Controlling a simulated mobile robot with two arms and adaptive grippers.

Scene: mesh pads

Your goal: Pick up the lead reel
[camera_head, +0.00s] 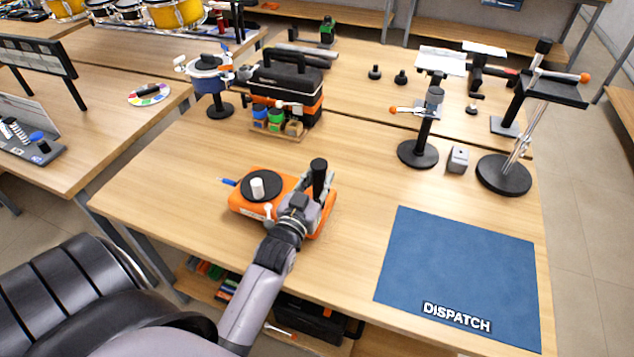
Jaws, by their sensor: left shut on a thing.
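The lead reel (240,203) is an orange flat body with a black disc and a white knob on top, at the middle left of the near table. A short blue tip sticks out at its left. An upright black post (319,172) stands at its right end. My left gripper (318,190) is at that right end, shut around the post. The gripper and wrist hide part of the reel's near right side. The reel looks to be at table level; I cannot tell whether its underside touches. My right gripper is not in view.
A blue mat marked DISPATCH (455,270) lies flat and empty at the right front. Black-based stands (418,153) and a small grey block (457,160) are behind it. A black tool caddy (285,85) and a blue-pot stand (220,110) are behind the reel.

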